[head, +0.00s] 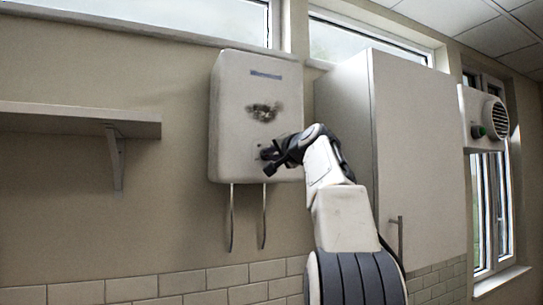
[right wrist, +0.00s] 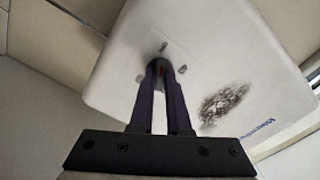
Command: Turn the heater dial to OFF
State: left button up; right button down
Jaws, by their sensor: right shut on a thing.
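The heater (head: 240,90) is a white box on the wall with rounded corners, a dark sooty patch (head: 264,111) and a blue-grey label strip near its top. It also shows tilted in the right wrist view (right wrist: 190,35). My right gripper (head: 268,160) is at the lower front of the heater. Small grey marks surround the dial. Its pointing direction cannot be told. My left gripper is not in view.
Two pipes (head: 232,220) hang below the heater. A tall light cabinet (head: 420,150) stands to the right, close to my right arm. A shelf (head: 75,120) is on the left wall.

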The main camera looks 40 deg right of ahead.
jog(key=shift+f, duration=0.1)
jog(key=c, duration=0.9)
grip_release()
jog(key=b+v, duration=0.5)
jog(key=v, duration=0.5)
jog(key=shift+s+a, duration=0.1)
jog(key=shift+s, duration=0.05)
